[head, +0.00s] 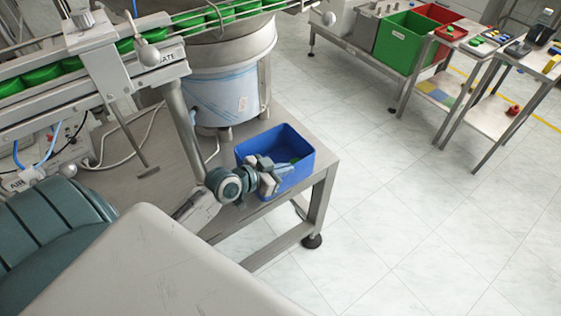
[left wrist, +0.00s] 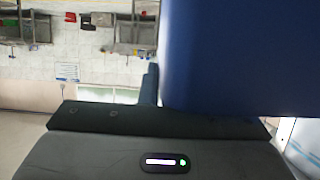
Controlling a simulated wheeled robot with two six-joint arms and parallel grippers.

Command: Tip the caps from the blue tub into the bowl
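The blue tub (head: 300,180) stands upright on the right end of the steel table. Some green caps (head: 294,161) show inside it; the rest of its inside is hidden. My left gripper (head: 279,172) is at the tub's near wall and appears shut on its rim. In the left wrist view the blue tub wall (left wrist: 235,55) fills the upper right, with one finger (left wrist: 149,85) against its edge; the other finger is hidden. The steel feeder bowl (head: 235,55) stands behind the tub, on a blue-wrapped base. My right gripper is not in view.
The steel table (head: 180,135) has bare room left of the tub. A conveyor (head: 60,85) with green caps runs above it at the left, with a post close to my left arm. Green (head: 403,42) and red bins stand on a far bench.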

